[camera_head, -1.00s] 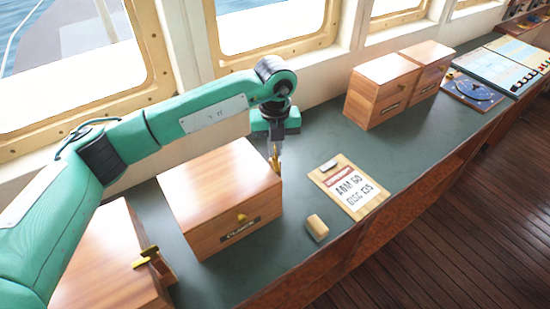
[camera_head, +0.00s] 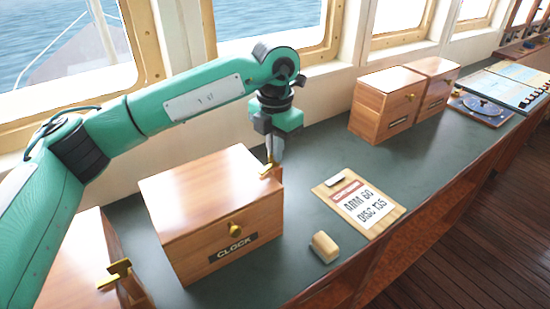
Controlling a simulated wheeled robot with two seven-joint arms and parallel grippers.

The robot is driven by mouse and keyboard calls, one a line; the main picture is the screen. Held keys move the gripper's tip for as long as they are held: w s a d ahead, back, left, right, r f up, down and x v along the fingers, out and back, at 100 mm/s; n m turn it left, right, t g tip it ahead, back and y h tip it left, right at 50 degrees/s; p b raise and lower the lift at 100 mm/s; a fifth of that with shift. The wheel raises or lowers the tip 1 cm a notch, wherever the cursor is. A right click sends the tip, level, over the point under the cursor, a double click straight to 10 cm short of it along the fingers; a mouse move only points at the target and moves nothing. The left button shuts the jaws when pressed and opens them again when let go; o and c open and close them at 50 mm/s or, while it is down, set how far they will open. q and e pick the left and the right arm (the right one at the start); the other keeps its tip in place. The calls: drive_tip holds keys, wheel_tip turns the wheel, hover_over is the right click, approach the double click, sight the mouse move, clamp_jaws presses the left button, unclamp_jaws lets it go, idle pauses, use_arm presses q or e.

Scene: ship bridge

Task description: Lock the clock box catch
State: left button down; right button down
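The clock box (camera_head: 212,200) is a wooden box with a dark CLOCK label (camera_head: 233,247) and a brass knob (camera_head: 234,230) on its front. Its lid looks closed. A small brass piece, seemingly the catch (camera_head: 268,171), shows at the right edge of the lid. My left gripper (camera_head: 271,157) points down at that right edge, with its fingertips at or just behind the brass piece. I cannot tell whether they touch it, or how far apart the fingers are. My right gripper is out of view.
Another wooden box (camera_head: 88,262) with a brass catch (camera_head: 117,274) stands at the lower left. A clipboard (camera_head: 358,205) and a small tan block (camera_head: 325,247) lie to the right. Two wooden boxes (camera_head: 380,105) stand further back. The green counter (camera_head: 310,165) between is clear.

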use_arm(q)
drive_tip(key=shift+r+m+b, duration=0.1)
drive_tip(key=shift+m+b, duration=0.65)
drive_tip(key=shift+m, duration=0.45)
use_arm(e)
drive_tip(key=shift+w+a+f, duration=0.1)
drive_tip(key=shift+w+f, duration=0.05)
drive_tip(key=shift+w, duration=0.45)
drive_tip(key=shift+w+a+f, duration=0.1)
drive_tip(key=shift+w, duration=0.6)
use_arm(q)
drive_tip(key=shift+w, duration=0.1)
drive_tip(key=c, duration=1.6)
unclamp_jaws()
drive_tip(key=shift+r, duration=0.1)
